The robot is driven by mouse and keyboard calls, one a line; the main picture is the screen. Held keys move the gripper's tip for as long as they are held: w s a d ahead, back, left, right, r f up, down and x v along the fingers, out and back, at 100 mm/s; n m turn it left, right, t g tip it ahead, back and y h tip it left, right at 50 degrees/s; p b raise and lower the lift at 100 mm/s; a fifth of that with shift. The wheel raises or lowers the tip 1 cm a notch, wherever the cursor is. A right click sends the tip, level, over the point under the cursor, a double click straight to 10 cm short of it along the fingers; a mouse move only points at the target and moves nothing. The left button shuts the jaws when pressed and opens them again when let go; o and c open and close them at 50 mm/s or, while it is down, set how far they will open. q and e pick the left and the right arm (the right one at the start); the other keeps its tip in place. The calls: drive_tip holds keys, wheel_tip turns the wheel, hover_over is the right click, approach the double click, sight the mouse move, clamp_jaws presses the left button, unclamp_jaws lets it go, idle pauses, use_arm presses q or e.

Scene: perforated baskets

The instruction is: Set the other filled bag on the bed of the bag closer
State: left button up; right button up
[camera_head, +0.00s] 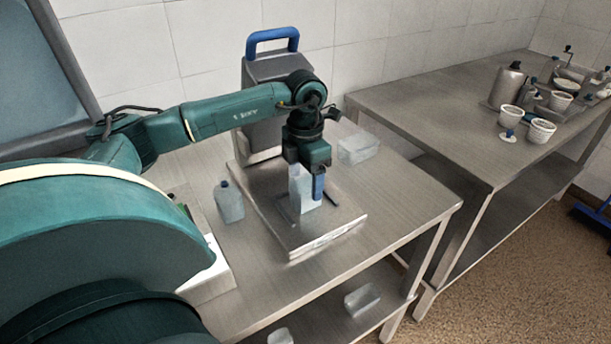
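The bag closer (270,70) stands against the tiled wall on the near table, with a grey body and a blue handle on top. Its flat metal bed (325,233) reaches toward the front. A pale, translucent bag (298,190) is upright at the bed, directly below my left gripper (312,186). One blue finger of the gripper shows at the bag's right side; the other finger is hidden, so its grip is unclear. Whether the bag's bottom touches the bed is hard to tell. My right gripper is out of view.
A grey bottle with a dark cap (229,204) stands left of the bed. A clear container (358,148) lies behind right. Another clear container (362,300) is on the lower shelf. The right table (440,110) holds several white cups and tools at its far end.

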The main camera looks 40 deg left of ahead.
use_arm(q)
drive_tip(key=shift+o, duration=0.2)
wheel_tip(320, 180, up, 12)
drive_tip(key=shift+r+b, duration=0.2)
drive_tip(key=shift+b, duration=0.2)
idle(0.6)
